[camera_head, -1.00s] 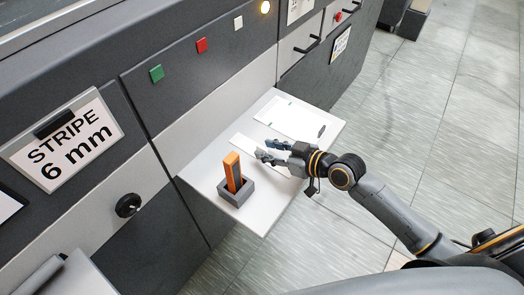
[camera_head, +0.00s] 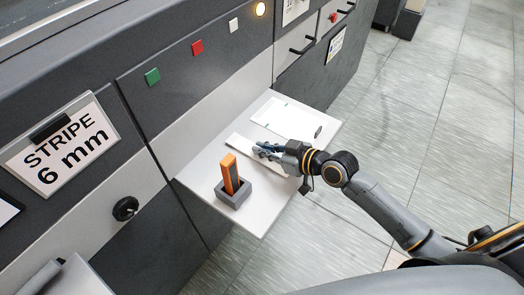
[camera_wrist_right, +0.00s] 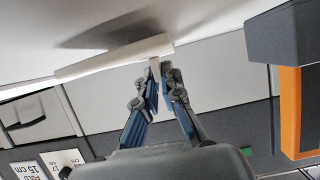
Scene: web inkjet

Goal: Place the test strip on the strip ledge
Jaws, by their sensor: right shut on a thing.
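The test strip is a thin white strip (camera_head: 238,143) on the pale shelf, its far end showing beyond my fingers. My right gripper (camera_head: 257,149) is low over the shelf and shut on the strip. In the right wrist view the strip (camera_wrist_right: 105,60) runs across in front of the fingertips (camera_wrist_right: 160,75), with a small pale part between them. A shadow lies on the shelf behind it. The pale shelf (camera_head: 205,170) juts from the machine; I cannot tell which part is the strip ledge. My left gripper is not in view.
An orange block (camera_head: 230,174) stands upright in a grey holder (camera_head: 235,197) left of the gripper. A white sheet with green marks (camera_head: 280,114) and a dark oval (camera_head: 318,132) lie on the shelf's far part. The machine front (camera_head: 215,95) rises behind.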

